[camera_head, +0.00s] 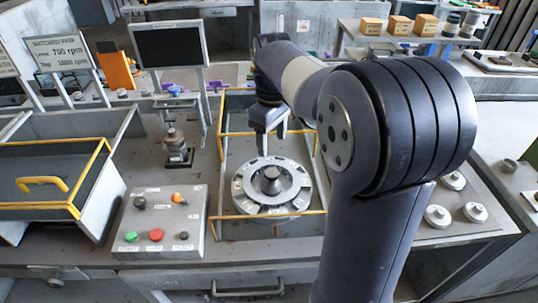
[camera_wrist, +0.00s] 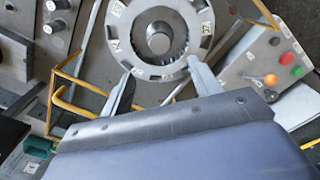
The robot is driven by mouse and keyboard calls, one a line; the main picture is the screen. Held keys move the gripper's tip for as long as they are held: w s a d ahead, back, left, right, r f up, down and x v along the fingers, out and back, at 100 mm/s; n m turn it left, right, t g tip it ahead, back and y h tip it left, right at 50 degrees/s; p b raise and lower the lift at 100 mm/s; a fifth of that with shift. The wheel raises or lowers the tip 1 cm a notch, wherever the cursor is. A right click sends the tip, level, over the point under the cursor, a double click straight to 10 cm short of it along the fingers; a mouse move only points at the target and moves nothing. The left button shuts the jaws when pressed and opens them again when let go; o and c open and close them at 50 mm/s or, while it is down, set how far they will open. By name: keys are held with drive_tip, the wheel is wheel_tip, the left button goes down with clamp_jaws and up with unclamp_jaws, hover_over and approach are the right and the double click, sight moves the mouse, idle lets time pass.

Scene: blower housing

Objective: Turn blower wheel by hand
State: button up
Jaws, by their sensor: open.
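The blower wheel (camera_head: 243,190) is a flat grey ring with dark marks around it and a dark hub (camera_head: 271,181) in its middle. It lies inside a yellow-railed guard frame on the bench. My gripper (camera_head: 268,142) points down just behind the wheel's far rim in the head view. In the wrist view the blower wheel (camera_wrist: 117,45) fills the upper middle. My gripper (camera_wrist: 160,82) shows there with its two fingers spread apart at the near rim and nothing between them. I cannot tell whether a fingertip touches the rim.
Yellow rails (camera_head: 222,150) surround the wheel. A control box (camera_head: 160,215) with green, red and orange controls stands left of it. A small dark device (camera_head: 177,148) and a screen (camera_head: 168,45) stand behind the box. A yellow-edged bin (camera_head: 45,160) is far left. Round pale discs (camera_head: 438,216) lie right.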

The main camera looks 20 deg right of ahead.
sight(272, 172)
wheel_tip(272, 172, down, 11)
drive_tip(key=shift+r, duration=0.2)
idle(0.4)
clamp_jaws()
idle(0.4)
